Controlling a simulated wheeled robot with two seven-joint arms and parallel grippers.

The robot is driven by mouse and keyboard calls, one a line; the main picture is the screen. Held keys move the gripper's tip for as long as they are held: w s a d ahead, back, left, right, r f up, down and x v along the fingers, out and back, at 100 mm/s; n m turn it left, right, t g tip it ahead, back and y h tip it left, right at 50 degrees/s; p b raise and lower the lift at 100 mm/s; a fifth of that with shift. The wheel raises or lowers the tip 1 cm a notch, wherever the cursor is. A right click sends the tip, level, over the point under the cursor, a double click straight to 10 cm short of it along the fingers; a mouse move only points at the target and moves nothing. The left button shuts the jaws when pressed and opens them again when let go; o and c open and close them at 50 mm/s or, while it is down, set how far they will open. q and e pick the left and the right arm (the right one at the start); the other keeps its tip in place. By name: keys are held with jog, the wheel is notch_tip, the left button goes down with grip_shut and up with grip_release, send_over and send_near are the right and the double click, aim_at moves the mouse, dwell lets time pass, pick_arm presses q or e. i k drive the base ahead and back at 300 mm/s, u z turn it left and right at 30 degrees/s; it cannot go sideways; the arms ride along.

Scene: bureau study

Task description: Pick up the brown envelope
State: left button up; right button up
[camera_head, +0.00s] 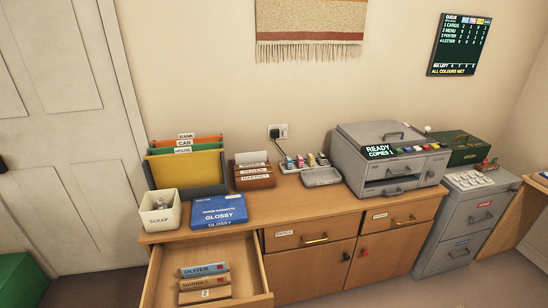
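I cannot make out for certain which thing is the brown envelope. Neither of my grippers is in view.
On the desk (296,203) stand a white scrap bin (160,218), a blue glossy-paper box (219,212), a file rack with a yellow folder (188,169), a grey tray (321,177) and a grey printer (391,178). A grey cabinet (462,222) is at right.

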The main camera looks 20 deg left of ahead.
aim_at(207, 283)
jog(key=u, duration=1.25)
